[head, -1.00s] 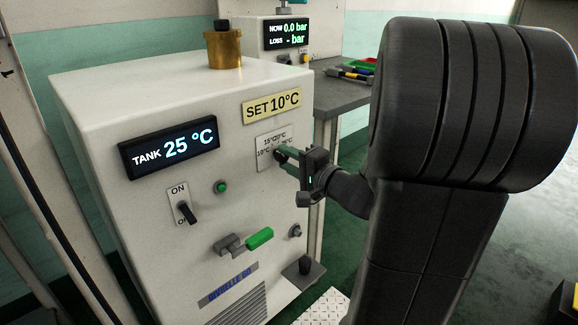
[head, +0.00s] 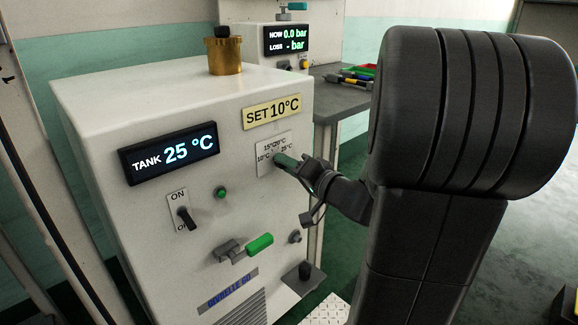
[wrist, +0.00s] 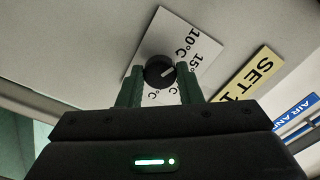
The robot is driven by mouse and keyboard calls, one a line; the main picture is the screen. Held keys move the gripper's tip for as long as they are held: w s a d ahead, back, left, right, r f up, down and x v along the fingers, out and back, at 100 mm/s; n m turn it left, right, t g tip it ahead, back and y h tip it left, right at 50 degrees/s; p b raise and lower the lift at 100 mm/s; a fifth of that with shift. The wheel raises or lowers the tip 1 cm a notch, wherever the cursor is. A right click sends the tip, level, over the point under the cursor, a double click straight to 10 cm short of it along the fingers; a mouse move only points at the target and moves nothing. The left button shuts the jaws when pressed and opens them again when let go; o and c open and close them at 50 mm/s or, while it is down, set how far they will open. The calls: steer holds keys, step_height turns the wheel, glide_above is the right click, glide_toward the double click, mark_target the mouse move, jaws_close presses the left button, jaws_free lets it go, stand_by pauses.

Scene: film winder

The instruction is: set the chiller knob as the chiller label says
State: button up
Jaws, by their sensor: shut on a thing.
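The chiller (head: 100,95) is a white cabinet with a yellow label (head: 271,111) reading SET 10°C. The chiller knob (wrist: 160,72) is small, round and dark, on a white dial plate (head: 265,170) marked 10, 15, 20 and 25°C. The knob's white mark seems to point towards 15°C in the wrist view, though the 20 and 25 marks are partly hidden there. My gripper (wrist: 160,84) is shut on the knob, with one green finger on each side. In the head view my gripper (head: 284,162) hides most of the knob.
The chiller's display (head: 170,153) reads TANK 25°C. An ON switch (head: 184,214), a green button (head: 221,193) and a green-handled valve (head: 258,244) sit below and left of the dial. A brass cup (head: 225,55) stands on top. A grey bench (head: 345,95) is behind.

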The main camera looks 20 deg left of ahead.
steer(key=shift+f, duration=0.1)
steer(key=o, duration=1)
steer(key=p+v, duration=0.2)
steer(key=v, duration=1.2)
steer(key=shift+a, duration=0.1)
